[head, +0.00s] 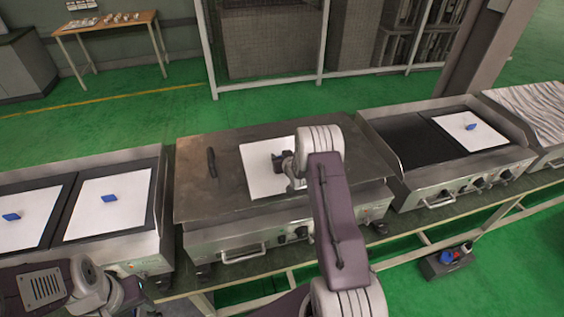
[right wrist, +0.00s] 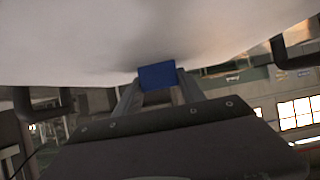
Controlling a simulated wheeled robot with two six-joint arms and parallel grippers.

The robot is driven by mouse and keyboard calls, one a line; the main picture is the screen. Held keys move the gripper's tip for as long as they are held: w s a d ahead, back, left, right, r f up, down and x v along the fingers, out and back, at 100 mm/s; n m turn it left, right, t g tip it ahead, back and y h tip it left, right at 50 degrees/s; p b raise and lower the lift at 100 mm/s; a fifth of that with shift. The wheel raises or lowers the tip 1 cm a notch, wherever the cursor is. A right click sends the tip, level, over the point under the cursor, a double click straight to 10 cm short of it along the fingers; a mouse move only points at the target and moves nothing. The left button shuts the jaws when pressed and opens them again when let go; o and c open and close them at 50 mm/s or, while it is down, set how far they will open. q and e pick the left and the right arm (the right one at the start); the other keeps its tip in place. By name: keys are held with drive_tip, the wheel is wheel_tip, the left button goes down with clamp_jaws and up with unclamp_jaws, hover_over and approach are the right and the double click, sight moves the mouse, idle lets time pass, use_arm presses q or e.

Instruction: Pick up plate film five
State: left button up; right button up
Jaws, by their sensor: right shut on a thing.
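A white plate film (head: 258,172) is at the middle griddle, over its brown flat top (head: 215,200). My right gripper (head: 283,162) reaches it from the front and is shut on its blue tab. In the right wrist view the blue tab (right wrist: 157,75) sits between the two fingers, with the white sheet (right wrist: 150,35) filling the top. I cannot tell whether the sheet touches the brown top. No number is readable on any film. Part of my left arm shows at the lower left; its fingertips are not clearly visible.
Two white films with blue tabs (head: 100,215) (head: 30,228) lie on the left griddle. Another film (head: 470,140) lies on the right griddle, beside a bare dark plate (head: 410,140). A dark handle (head: 211,163) stands on the middle top. A wooden table (head: 110,25) is at the back left.

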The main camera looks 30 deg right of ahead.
wheel_tip(320, 180, up, 2)
drive_tip(key=shift+r, duration=0.15)
drive_tip(key=s+d+r, duration=0.6)
drive_tip(key=s+d, duration=0.1)
drive_tip(key=d, duration=0.1)
drive_tip(key=shift+s+d+r, duration=0.3)
drive_tip(key=shift+s+d, duration=0.05)
drive_tip(key=shift+d, duration=0.05)
